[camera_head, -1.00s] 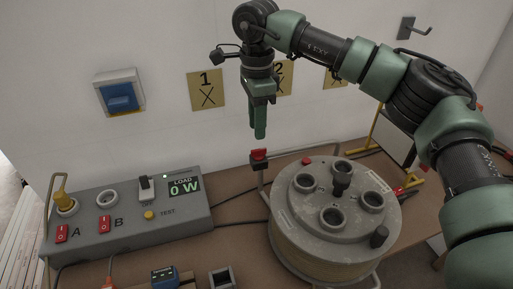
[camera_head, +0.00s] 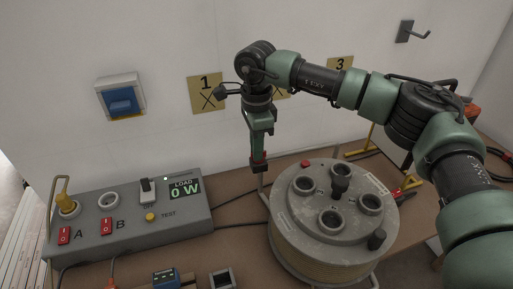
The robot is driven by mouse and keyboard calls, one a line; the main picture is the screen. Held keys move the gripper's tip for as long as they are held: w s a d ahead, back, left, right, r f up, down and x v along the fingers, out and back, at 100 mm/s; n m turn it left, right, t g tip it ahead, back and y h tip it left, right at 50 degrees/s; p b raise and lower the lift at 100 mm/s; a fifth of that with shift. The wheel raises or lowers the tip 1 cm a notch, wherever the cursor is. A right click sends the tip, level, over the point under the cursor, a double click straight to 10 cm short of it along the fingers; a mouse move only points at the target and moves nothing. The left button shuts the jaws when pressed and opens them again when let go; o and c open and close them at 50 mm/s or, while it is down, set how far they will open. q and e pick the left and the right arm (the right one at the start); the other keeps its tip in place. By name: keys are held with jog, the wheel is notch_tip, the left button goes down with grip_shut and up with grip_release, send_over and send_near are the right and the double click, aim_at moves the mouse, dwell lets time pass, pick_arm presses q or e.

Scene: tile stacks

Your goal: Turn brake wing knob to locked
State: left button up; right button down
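The cable reel (camera_head: 283,222) stands on the bench at right of centre. The knob's exact angle is unclear. A black knob (camera_head: 377,239) stands at the reel's right front rim. My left gripper is not in view.
A grey load panel (camera_head: 128,231) with red switches stands at left on the bench. A blue wall switch (camera_head: 121,101) and numbered yellow plates (camera_head: 204,93) are on the wall behind. Small boxes (camera_head: 222,279) lie at the front edge. Cables run between panel and reel.

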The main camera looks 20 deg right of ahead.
dwell(0.3)
jog(key=shift+m+b, duration=0.35)
jog(key=shift+m, duration=0.45)
jog(key=shift+w+m+b, duration=0.15)
jog(key=shift+m+b, duration=0.25)
jog(key=shift+m, duration=0.8)
jog(key=m+b, duration=0.1)
jog(key=m, duration=0.4)
jog(key=shift+w, duration=0.1)
jog(key=m, duration=0.4)
jog(key=shift+d+m+b, duration=0.15)
jog(key=shift+m+b, duration=0.25)
jog(key=shift+w+d+r+m, duration=0.1)
jog(key=shift+m, duration=1.9)
jog(key=c, duration=1.5)
grip_release()
jog(key=shift+c, duration=0.2)
